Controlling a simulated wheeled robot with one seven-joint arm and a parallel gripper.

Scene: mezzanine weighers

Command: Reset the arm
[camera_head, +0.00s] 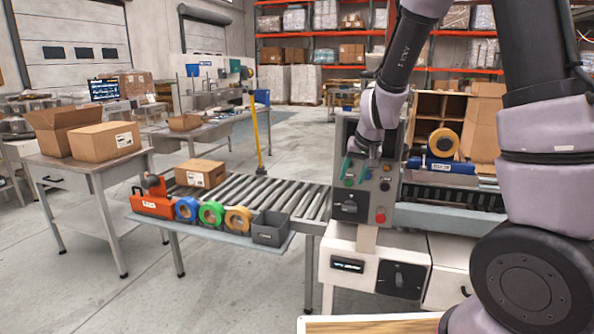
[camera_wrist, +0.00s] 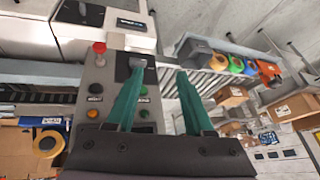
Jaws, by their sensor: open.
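My gripper (camera_head: 356,166) is at the end of my raised arm, in front of the grey control panel (camera_head: 382,200) in the head view. Its teal fingers (camera_wrist: 160,72) spread apart in the wrist view, with nothing between them. The panel (camera_wrist: 98,82) shows behind and beside the fingers, with a red button (camera_wrist: 99,47), a black rotary switch and several small coloured buttons. Some of these are partly hidden by the fingers. I cannot tell how close the fingertips are to the panel.
A roller conveyor (camera_head: 285,200) runs left of the panel. Its side shelf holds an orange tape dispenser (camera_head: 153,205), tape rolls (camera_head: 211,213) and a grey bin (camera_head: 270,229). A carton (camera_head: 200,173) sits on the rollers. Cartons stand on a table (camera_head: 85,168) at left. Floor between is clear.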

